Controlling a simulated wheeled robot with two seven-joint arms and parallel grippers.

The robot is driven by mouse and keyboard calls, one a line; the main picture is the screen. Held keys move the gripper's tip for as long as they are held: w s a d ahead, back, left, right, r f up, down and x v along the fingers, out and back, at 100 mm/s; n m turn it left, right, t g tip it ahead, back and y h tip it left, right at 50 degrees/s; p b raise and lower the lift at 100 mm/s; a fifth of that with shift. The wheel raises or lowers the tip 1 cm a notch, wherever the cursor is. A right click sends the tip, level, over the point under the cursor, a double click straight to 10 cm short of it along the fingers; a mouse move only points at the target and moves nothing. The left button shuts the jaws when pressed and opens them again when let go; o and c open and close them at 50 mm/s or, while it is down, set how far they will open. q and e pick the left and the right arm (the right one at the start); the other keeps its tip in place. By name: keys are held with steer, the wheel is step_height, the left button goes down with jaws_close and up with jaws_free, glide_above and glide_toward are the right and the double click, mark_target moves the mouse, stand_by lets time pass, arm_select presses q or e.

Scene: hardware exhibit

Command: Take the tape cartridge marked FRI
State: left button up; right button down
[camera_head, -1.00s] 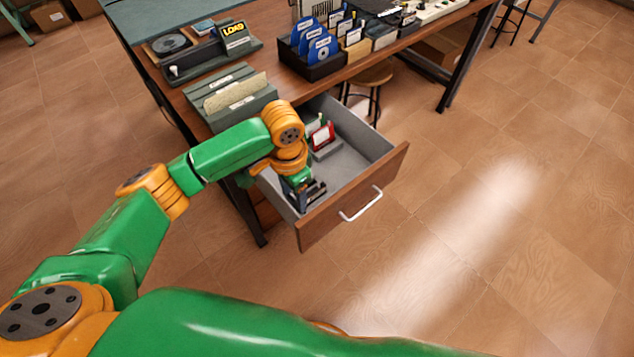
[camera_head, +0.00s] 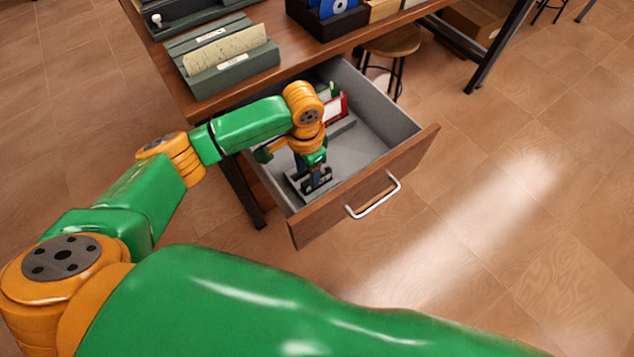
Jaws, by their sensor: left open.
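The wooden-fronted drawer (camera_head: 408,178) stands open under the table, with a grey inside. Near its back, a red cartridge with a white label (camera_head: 337,108) stands in a grey rack (camera_head: 341,127), with a bit of green behind it. My arm partly hides the rack. No FRI mark can be read. My left gripper (camera_head: 317,184) points down inside the drawer, near its front left corner. Its dark fingers are open, over a small grey holder (camera_head: 294,181). The gripper hides what lies directly under it. My right gripper is out of view.
The table (camera_head: 281,66) above the drawer holds a green card box (camera_head: 235,75) and a dark tray (camera_head: 327,26) with blue items. A stool (camera_head: 391,43) stands behind the drawer. The drawer has a metal handle (camera_head: 374,197). The drawer's right half looks empty.

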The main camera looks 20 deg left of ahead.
mark_target(325, 178)
arm_select(q)
steer(key=f, duration=0.4)
steer(key=shift+d+f+b, duration=0.15)
steer(key=shift+d+b, duration=0.05)
steer(key=shift+b, duration=0.15)
jaws_close()
